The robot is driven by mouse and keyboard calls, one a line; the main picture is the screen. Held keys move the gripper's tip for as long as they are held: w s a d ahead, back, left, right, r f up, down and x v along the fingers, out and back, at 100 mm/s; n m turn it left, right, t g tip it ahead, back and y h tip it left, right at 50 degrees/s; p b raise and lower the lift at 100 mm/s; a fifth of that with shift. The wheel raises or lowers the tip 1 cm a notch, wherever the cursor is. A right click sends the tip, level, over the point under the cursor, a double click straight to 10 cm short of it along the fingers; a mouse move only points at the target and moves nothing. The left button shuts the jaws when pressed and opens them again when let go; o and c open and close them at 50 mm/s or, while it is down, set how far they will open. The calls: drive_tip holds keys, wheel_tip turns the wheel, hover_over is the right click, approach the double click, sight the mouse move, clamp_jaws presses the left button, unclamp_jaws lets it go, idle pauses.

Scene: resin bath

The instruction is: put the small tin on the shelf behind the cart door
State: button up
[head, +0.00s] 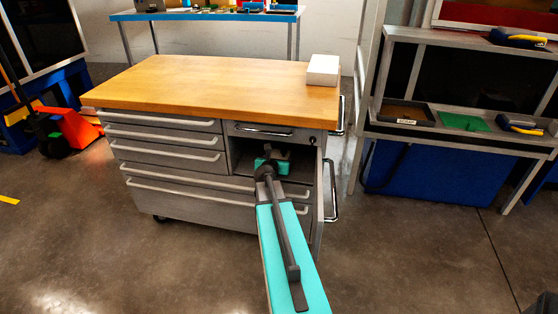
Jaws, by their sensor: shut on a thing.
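The cart (190,122) is grey with a wooden top. Its door (319,205) stands open at the right front, seen nearly edge-on, with a chrome handle (334,192). Behind it is a dark open compartment with a shelf floor (243,167). My gripper (280,154) is at the mouth of this compartment, pointing in, below the small top drawer. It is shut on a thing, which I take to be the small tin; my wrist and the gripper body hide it. I cannot tell whether it touches the shelf.
Drawers with long handles (165,137) fill the cart's left side. A white box (323,70) sits at the top's right back corner. A grey rack (440,138) with trays and tools stands to the right. A blue-topped bench (208,15) is behind. The floor at front left is clear.

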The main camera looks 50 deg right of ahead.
idle(0.3)
drive_tip(key=o, duration=2.1)
drive_tip(key=shift+r, duration=0.1)
drive_tip(key=shift+p+v, duration=0.75)
drive_tip(key=shift+v, duration=3.95)
drive_tip(key=shift+r+p, duration=0.15)
drive_tip(key=shift+p, duration=0.3)
drive_tip(key=p+v, duration=0.2)
drive_tip(key=p, duration=0.3)
drive_tip(key=shift+s+a, duration=0.1)
drive_tip(key=shift+a, duration=0.1)
